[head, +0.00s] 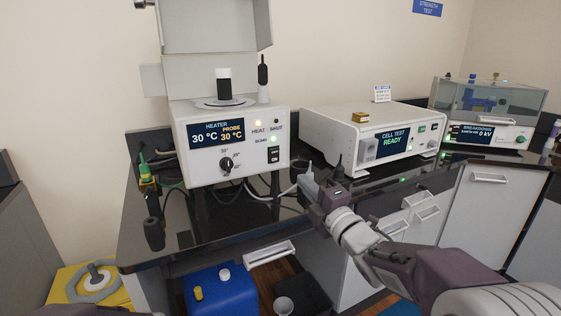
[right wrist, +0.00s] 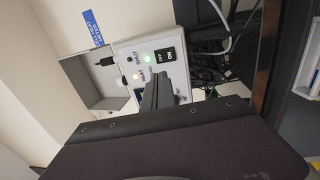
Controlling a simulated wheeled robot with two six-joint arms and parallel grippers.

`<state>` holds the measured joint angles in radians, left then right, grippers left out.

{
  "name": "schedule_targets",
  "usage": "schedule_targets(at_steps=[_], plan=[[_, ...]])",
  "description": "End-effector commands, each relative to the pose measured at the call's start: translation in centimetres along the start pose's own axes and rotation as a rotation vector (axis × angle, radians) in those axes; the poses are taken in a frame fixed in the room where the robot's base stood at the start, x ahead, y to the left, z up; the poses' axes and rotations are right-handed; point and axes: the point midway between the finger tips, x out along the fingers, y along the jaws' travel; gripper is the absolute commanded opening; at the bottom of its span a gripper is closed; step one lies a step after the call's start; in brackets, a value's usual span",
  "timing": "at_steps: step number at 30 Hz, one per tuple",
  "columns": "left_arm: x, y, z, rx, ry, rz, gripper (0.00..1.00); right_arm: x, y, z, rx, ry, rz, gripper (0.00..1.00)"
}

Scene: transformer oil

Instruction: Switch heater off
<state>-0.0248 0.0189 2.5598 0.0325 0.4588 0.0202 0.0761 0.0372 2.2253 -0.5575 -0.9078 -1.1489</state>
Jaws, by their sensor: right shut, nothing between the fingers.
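The heater (head: 235,153) is a white box on the black bench in the head view. Its display reads HEATER 30 °C and PROBE 30 °C, with a dial below. Its black OFF/ON switch (head: 274,155) is at the panel's right side and also shows in the right wrist view (right wrist: 165,56). The heat light glows orange and a green light is lit above the switch. My right gripper (head: 306,180) is shut and empty, to the right of and below the switch, apart from it. In the right wrist view its fingers point toward the panel. My left gripper is out of view.
A cell test unit (head: 362,137) reading READY stands to the right, with a breakdown tester (head: 488,120) beyond it. A blue container (head: 222,291) stands below the bench.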

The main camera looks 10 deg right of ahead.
Motion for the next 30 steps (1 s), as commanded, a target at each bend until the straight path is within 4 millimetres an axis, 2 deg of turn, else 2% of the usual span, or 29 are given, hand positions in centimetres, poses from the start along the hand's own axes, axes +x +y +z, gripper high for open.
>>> schedule_targets(at_steps=[5,15,21,25,30], plan=[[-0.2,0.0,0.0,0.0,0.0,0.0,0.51,1.6,0.0,-0.1,0.001,0.002,-0.001,0.0],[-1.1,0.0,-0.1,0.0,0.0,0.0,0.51,9.0,0.1,-0.1,0.001,0.002,-0.001,0.0],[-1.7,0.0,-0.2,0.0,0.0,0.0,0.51,12.4,0.1,0.0,0.001,0.0,0.0,0.0],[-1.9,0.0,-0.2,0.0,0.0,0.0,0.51,13.6,0.0,0.0,0.001,0.0,-0.001,0.0],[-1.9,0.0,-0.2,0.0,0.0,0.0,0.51,14.0,0.0,0.0,0.001,0.0,0.0,0.0]])
